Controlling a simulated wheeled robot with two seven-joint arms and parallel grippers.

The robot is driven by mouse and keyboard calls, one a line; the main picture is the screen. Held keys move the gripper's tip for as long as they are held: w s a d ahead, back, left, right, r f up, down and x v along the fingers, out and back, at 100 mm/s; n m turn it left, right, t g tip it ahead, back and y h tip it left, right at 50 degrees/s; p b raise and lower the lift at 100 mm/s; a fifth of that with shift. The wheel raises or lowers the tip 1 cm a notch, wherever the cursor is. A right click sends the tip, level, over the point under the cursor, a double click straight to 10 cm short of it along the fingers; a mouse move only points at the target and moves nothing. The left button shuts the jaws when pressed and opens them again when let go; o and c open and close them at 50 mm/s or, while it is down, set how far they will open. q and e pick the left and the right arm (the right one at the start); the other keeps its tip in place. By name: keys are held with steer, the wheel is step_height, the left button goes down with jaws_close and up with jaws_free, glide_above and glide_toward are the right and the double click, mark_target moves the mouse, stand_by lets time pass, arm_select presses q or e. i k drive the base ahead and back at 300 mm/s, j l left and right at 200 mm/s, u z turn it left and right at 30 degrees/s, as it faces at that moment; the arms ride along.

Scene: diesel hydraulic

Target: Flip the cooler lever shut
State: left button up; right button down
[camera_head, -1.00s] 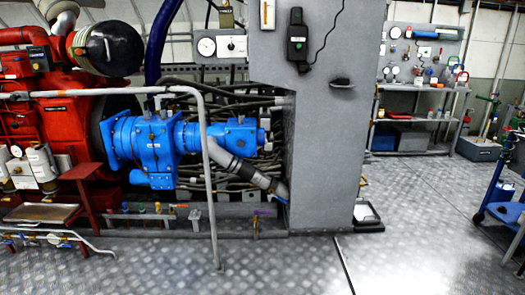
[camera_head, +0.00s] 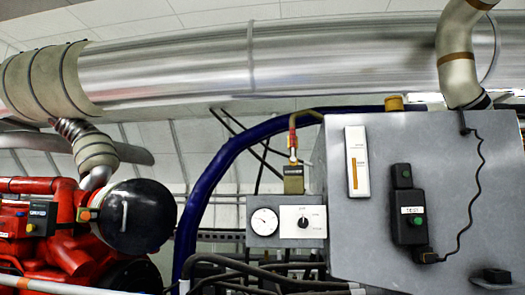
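No part is clearly marked as the cooler lever. A brass-coloured valve block (camera_head: 293,180) stands above the gauge panel, left of the grey cabinet. Neither of my grippers is in view.
The grey cabinet (camera_head: 360,255) fills the right, with a black switch box (camera_head: 408,205) and cable. A dial gauge (camera_head: 264,222) and rotary knob panel (camera_head: 303,222) are left of it. A dark blue hose (camera_head: 200,190), red engine (camera_head: 65,235) and large overhead pipe (camera_head: 200,65) surround them.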

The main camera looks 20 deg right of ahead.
mark_target(293, 144)
steer(key=i+z, duration=0.2)
steer(key=i, duration=0.25)
steer(key=i+j+z, duration=0.2)
steer(key=i, duration=0.2)
steer(key=i+j+z, duration=0.15)
steer(key=i, duration=0.3)
steer(key=i+j+z, duration=0.2)
steer(key=i, duration=0.2)
